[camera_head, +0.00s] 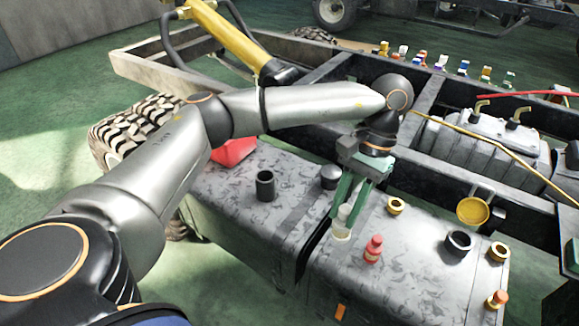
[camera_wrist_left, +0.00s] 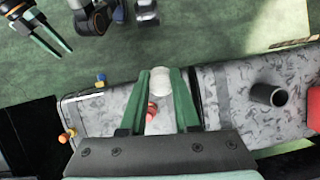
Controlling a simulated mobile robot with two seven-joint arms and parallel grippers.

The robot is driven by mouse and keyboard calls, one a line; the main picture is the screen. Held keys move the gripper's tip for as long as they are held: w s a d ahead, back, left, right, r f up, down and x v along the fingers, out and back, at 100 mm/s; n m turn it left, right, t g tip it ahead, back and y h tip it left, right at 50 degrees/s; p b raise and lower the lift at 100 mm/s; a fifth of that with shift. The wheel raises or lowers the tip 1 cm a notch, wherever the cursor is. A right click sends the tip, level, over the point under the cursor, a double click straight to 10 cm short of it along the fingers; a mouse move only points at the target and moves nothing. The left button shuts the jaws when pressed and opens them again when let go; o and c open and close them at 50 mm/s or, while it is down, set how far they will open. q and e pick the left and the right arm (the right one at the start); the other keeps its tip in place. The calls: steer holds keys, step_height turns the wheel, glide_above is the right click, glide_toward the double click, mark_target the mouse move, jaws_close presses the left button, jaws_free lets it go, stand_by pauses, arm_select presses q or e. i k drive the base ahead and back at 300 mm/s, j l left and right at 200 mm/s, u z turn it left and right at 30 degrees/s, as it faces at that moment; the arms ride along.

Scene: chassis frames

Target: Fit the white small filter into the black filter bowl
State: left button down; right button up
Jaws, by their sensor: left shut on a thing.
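The white small filter (camera_head: 342,222) is a pale, partly clear cylinder, held upright just above the grey tank top; it also shows as a white round shape in the left wrist view (camera_wrist_left: 160,82). My left gripper (camera_head: 350,205) has its green fingers shut on it. A black open-topped cylinder (camera_head: 265,186) stands left of the gripper; it also shows in the left wrist view (camera_wrist_left: 268,95). A shorter black open cup (camera_head: 457,244) stands at the right. I cannot tell which is the filter bowl. My right gripper (camera_wrist_left: 48,38) appears open and empty in the left wrist view.
A red bottle (camera_head: 374,249) stands close to the held filter. Brass rings (camera_head: 396,206), a yellow cup (camera_head: 473,211) and a black cap (camera_head: 330,177) surround it. A red object (camera_head: 233,151) lies at the back left. The tank front between the cylinder and gripper is bare.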

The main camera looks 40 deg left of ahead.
mark_target(265, 179)
steer(key=j+z, duration=0.6)
steer(key=k+j+z, duration=0.1)
steer(key=j, duration=0.3)
steer(key=j+z, duration=0.1)
steer(key=j, duration=0.35)
steer(key=k+j, duration=0.1)
steer(key=j, duration=0.25)
steer(key=k+j, duration=0.1)
steer(key=j, duration=0.6)
steer(key=k+j+z, duration=0.1)
steer(key=j, duration=0.2)
steer(key=k, duration=0.05)
